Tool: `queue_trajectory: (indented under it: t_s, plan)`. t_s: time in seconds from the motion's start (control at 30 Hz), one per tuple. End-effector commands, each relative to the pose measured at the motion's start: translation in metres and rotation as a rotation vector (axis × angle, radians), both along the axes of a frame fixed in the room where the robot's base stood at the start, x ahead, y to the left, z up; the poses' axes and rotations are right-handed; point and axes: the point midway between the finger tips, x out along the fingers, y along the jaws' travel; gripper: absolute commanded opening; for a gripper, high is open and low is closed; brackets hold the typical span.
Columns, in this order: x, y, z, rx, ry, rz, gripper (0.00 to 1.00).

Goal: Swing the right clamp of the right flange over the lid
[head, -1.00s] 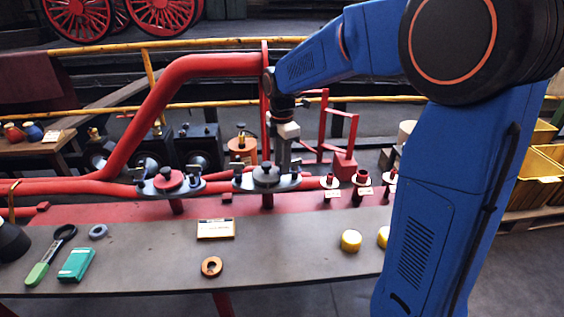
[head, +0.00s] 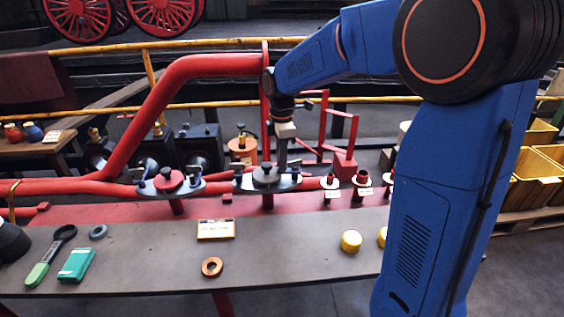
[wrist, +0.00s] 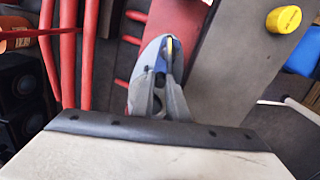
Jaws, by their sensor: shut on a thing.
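The right flange (head: 281,186) is a dark grey plate on a red post, with a round grey lid (head: 265,174) on its middle. Its left blue clamp (head: 238,170) stands at the flange's left end. My gripper (head: 283,168) points down at the right part of the flange, beside the lid. In the wrist view my gripper (wrist: 163,66) is shut on the blue right clamp (wrist: 161,56), over the grey flange. The fingers hide much of the clamp, so its exact angle to the lid is unclear.
A second flange with a red lid (head: 168,178) stands to the left. Small capped red stubs (head: 361,179) stand to the right. A big red pipe (head: 150,100) rises behind. The bench (head: 130,262) holds a copper ring (head: 212,267), a sign (head: 216,229) and a yellow cap (head: 351,241).

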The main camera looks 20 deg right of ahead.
Motion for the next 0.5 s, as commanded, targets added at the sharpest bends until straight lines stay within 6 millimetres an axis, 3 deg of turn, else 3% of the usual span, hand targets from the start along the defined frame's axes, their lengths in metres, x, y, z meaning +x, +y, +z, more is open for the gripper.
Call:
queue_trajectory:
  t_s: [0.3, 0.33, 0.4, 0.5]
  plan:
    - [0.0012, -0.0001, 0.0006, 0.0, -0.002, -0.014, 0.0]
    - [0.0012, -0.0001, 0.0006, 0.0, -0.002, -0.014, 0.15]
    - [0.0012, -0.0001, 0.0006, 0.0, -0.002, -0.013, 0.32]
    - [0.001, -0.0001, 0.0004, 0.0, -0.001, -0.013, 0.32]
